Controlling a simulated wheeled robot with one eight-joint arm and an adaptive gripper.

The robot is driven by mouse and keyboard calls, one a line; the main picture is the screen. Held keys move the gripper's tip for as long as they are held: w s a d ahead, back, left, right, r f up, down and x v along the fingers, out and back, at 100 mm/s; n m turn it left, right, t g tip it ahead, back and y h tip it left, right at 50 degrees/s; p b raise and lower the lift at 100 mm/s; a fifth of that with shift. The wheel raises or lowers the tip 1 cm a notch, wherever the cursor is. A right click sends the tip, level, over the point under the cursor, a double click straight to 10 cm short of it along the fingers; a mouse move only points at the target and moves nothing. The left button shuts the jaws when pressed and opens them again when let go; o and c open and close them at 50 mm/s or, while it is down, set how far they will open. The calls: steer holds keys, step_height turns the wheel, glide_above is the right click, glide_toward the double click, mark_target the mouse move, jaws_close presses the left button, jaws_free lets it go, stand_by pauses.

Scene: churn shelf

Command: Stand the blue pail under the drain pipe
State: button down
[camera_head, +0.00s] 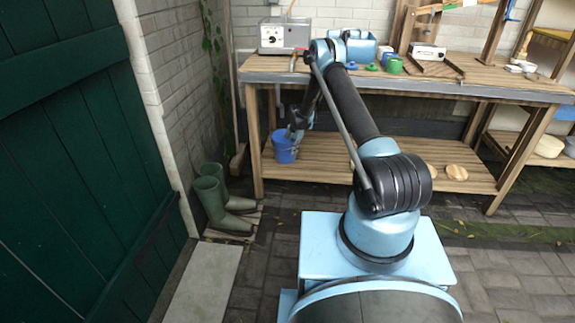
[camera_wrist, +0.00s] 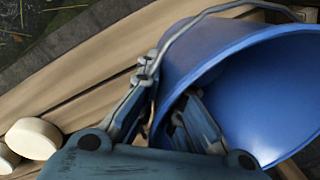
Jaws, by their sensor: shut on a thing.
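The blue pail (camera_head: 285,147) is at the left end of the bench's lower shelf (camera_head: 330,160). Whether its base touches the slats or hangs just above them, I cannot tell. My gripper (camera_head: 297,126) reaches down to the pail's rim from above. In the wrist view the pail (camera_wrist: 245,85) fills the right side, tilted in the picture, with its grey wire handle across the top. My gripper (camera_wrist: 168,105) is shut on the pail's wall, one finger outside and one inside. I cannot make out the drain pipe for certain in either view.
The workbench top (camera_head: 460,82) carries a grey metal box (camera_head: 284,36), a blue bin and a green pot (camera_head: 394,65). Round wooden discs (camera_head: 456,172) lie on the lower shelf to the right. Green boots (camera_head: 216,200) stand left of the bench, near a green door (camera_head: 70,150).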

mark_target(290, 162)
steer(key=f, duration=0.1)
steer(key=a+f, duration=0.1)
steer(key=f, duration=0.1)
steer(key=shift+s+a+f, duration=0.1)
steer(key=shift+a+f, duration=0.1)
steer(key=shift+s+a+f, duration=0.1)
steer(key=shift+f, duration=1.95)
steer(key=c, duration=1.8)
jaws_free()
steer(key=shift+r, duration=0.2)
steer(key=shift+s+d+r, duration=0.15)
steer(key=shift+r, duration=1.65)
steer(key=shift+s+d+r, duration=0.1)
steer(key=shift+d+r, duration=0.05)
steer(key=shift+r, duration=1.65)
